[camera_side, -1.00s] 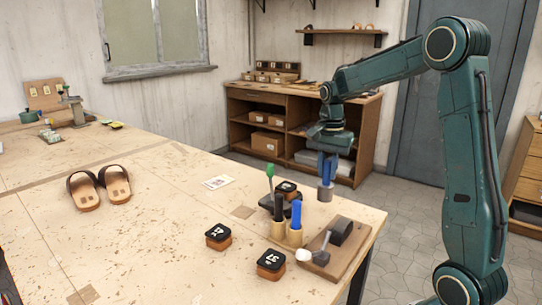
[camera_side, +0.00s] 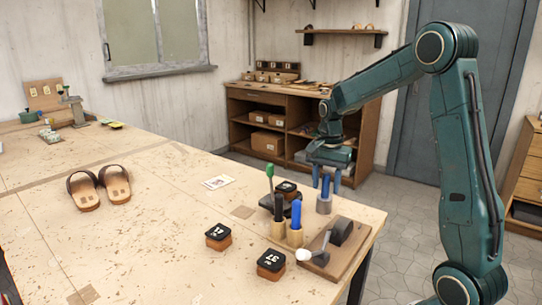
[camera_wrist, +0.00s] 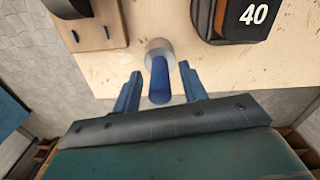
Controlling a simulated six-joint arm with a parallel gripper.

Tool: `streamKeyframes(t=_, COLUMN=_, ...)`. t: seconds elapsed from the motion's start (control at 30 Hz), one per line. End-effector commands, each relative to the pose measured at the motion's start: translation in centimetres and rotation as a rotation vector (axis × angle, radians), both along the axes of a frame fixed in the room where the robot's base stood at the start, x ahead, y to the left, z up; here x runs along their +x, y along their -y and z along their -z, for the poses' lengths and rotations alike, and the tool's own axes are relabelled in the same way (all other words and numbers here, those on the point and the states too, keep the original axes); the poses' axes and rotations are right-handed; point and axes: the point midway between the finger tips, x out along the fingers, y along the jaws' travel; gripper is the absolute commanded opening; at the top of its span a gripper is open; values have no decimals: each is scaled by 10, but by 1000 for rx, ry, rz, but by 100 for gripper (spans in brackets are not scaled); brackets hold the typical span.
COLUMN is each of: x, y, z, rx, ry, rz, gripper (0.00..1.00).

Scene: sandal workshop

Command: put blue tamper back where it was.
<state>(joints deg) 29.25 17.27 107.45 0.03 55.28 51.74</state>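The blue tamper has a blue handle and a grey round base. In the side view the blue tamper (camera_side: 324,204) stands upright near the table's right edge, behind the wooden board. My gripper (camera_side: 327,184) is above it, pointing down, with its fingers spread on either side of the handle. In the wrist view the tamper (camera_wrist: 159,82) shows between the two fingers of my gripper (camera_wrist: 160,95), with gaps on both sides. The gripper is open and does not hold it.
A wooden block holds a black-handled and a blue-handled tool (camera_side: 296,216) in front of the tamper. A wooden board (camera_side: 337,258) with a black piece and a mallet-like tool is nearer. Numbered stamp blocks (camera_side: 271,265) and sandals (camera_side: 118,184) lie on the table (camera_side: 160,230).

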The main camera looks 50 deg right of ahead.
Motion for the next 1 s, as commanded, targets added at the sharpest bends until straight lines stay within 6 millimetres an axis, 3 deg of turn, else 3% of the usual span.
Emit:
streamKeyframes(t=0.47, x=0, y=0, z=-9, rx=-1, ry=1, rz=0, gripper=42)
streamKeyframes(t=0.67, x=0, y=0, z=-31, rx=-2, ry=3, rz=0, gripper=42)
streamKeyframes(t=1.0, x=1, y=0, z=-85, rx=-2, ry=3, rz=0, gripper=42)
